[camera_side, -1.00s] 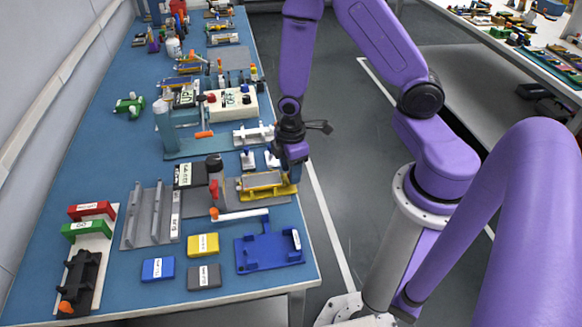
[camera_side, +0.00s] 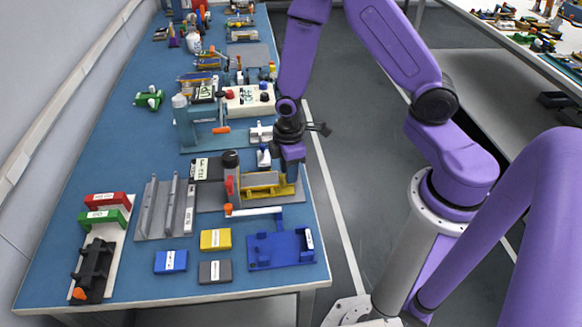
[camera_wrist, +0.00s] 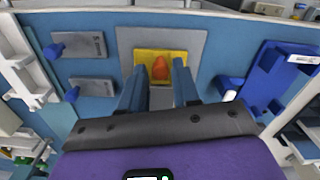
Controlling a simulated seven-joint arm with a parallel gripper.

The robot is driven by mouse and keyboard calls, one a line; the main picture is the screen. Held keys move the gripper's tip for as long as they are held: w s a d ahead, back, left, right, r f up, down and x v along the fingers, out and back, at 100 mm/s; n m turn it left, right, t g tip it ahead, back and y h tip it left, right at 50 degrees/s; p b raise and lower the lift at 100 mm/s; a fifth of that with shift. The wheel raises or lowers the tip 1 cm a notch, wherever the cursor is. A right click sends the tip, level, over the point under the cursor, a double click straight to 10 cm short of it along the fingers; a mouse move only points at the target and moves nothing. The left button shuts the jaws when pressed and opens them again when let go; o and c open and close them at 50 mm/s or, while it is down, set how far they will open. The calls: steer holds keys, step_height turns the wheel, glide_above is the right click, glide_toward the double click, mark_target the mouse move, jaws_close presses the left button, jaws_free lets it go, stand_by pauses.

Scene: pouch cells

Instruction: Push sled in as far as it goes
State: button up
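The yellow sled (camera_side: 266,190) sits on a grey base plate (camera_side: 212,200), just right of a press with a black top (camera_side: 230,160) and red lever. A pale flat piece lies on the sled. My gripper (camera_side: 291,177) is low at the sled's right end; whether it touches is hidden in the side view. In the wrist view my gripper's blue fingers (camera_wrist: 157,78) stand apart, with a yellow part (camera_wrist: 145,60) carrying an orange shape ahead of them. I cannot tell whether this yellow part is the sled.
A blue fixture (camera_side: 262,252) lies in front of the base plate. Yellow (camera_side: 215,239), blue (camera_side: 171,262) and grey (camera_side: 215,272) blocks lie to its left. A grey ribbed rack (camera_side: 165,215) stands left of the press. The table edge is close on the right.

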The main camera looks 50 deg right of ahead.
steer(key=shift+o, duration=0.9)
steer(key=shift+s+a, duration=0.1)
steer(key=shift+s, duration=0.1)
steer(key=shift+w, duration=0.1)
steer(key=shift+r, duration=0.15)
steer(key=shift+r, duration=0.3)
step_height(320, 180, up, 16)
steer(key=shift+r, duration=0.25)
